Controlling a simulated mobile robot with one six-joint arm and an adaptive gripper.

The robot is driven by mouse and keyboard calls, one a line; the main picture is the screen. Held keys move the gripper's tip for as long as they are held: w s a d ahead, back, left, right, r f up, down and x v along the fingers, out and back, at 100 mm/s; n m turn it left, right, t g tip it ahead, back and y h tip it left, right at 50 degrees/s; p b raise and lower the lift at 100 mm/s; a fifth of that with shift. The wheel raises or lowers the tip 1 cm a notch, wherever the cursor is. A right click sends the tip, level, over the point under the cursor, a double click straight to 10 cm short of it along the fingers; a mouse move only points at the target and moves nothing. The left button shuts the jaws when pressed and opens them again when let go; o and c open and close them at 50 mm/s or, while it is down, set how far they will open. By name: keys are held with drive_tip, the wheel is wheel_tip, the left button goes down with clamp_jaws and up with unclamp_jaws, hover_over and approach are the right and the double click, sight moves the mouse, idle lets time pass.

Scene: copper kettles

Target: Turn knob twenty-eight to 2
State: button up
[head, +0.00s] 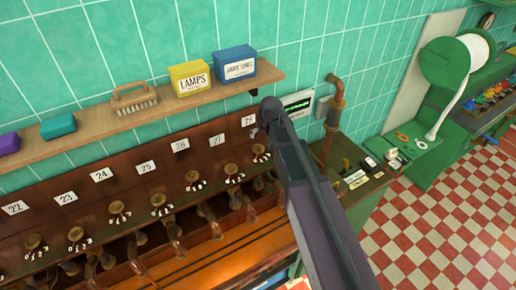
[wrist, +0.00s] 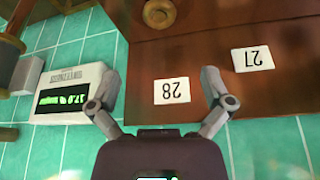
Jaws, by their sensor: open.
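Knob twenty-eight (head: 259,150) is a round brass knob on the dark red-brown panel, below the card marked 28 (head: 248,120). In the wrist view the picture is upside down: card 28 (wrist: 172,91) lies between my fingers, and a brass knob (wrist: 160,12) is cut off by the top edge. My gripper (wrist: 160,78) is open and empty, its two grey fingers spread around the card's place in the picture. In the head view my gripper (head: 266,112) is beside card 28, above the knob. The knob's setting is too small to read.
A row of similar knobs runs left, with knob twenty-seven (head: 232,170) nearest. A shelf (head: 140,112) with boxes and a brush is above. A white box with a green display (wrist: 68,98) and pipes (head: 335,100) stand close by at the panel's right end.

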sight(258, 148)
drive_tip(key=shift+b+x, duration=5.95)
drive_tip(key=shift+x, duration=0.65)
